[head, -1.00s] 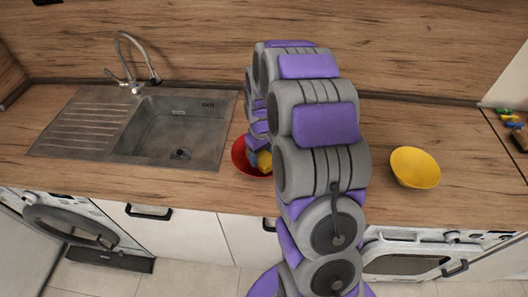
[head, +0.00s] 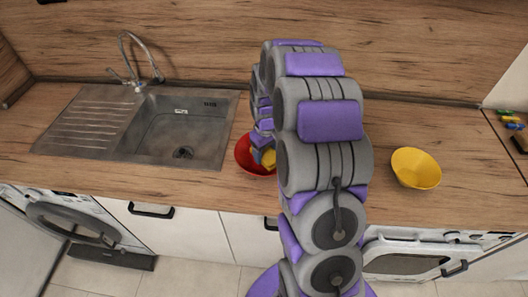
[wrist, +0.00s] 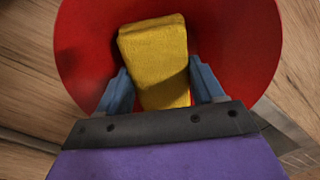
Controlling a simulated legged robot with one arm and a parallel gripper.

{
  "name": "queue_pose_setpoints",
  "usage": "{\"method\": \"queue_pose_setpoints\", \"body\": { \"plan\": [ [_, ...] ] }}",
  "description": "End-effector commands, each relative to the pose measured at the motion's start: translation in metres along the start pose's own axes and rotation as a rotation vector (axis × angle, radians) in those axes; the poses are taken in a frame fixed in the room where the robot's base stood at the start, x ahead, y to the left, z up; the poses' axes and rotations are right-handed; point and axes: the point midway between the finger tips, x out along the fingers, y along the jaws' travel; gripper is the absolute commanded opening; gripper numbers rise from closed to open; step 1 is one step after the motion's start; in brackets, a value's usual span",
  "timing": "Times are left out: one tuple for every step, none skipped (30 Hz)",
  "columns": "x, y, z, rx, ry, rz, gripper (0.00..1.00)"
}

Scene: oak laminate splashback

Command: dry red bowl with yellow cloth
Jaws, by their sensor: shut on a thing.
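The red bowl (head: 246,157) stands on the wooden counter to the right of the sink, partly hidden behind my arm; it fills much of the wrist view (wrist: 245,50). The yellow cloth (wrist: 153,45), a folded block, is inside the bowl; a bit of it shows in the head view (head: 268,158). My gripper (wrist: 160,85) is shut on the cloth, with one blue-grey finger on each side of it, over the bowl's inside. Whether the cloth presses on the bowl's inner wall I cannot tell.
A yellow bowl (head: 416,168) stands on the counter (head: 340,207) to the right of my arm. The metal sink (head: 180,130) with its tap (head: 140,65) is at the left. Small coloured items (head: 512,120) lie at the far right. The counter between my arm and the yellow bowl is clear.

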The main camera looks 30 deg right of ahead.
Motion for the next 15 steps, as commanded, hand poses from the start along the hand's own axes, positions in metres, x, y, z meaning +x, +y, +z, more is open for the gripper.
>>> {"method": "queue_pose_setpoints", "body": {
  "plan": [
    [0.0,0.0,0.0,0.0,-0.001,0.0,0.39],
    [0.0,0.0,0.0,0.0,0.0,0.0,0.39],
    [0.0,0.0,0.0,0.0,-0.001,0.0,0.39],
    [0.0,0.0,0.0,0.0,-0.001,0.0,0.39],
    [0.0,0.0,0.0,0.0,-0.001,0.0,0.39],
    [0.0,-0.001,0.0,-0.001,-0.001,0.0,0.39],
    [0.0,-0.002,0.0,-0.001,-0.001,0.0,0.39],
    [0.0,-0.003,0.0,-0.001,-0.001,0.0,0.39],
    [0.0,-0.005,0.0,-0.002,-0.002,0.0,0.39],
    [0.0,-0.006,0.0,-0.002,-0.002,0.0,0.39],
    [0.0,-0.008,0.001,-0.002,-0.002,0.0,0.39],
    [0.0,-0.01,0.001,-0.002,-0.002,0.0,0.39],
    [0.001,-0.012,0.001,-0.002,-0.002,0.0,0.39],
    [0.001,-0.014,0.001,-0.002,-0.002,0.0,0.39],
    [0.001,-0.017,0.001,-0.002,-0.002,0.0,0.39]
  ]
}}
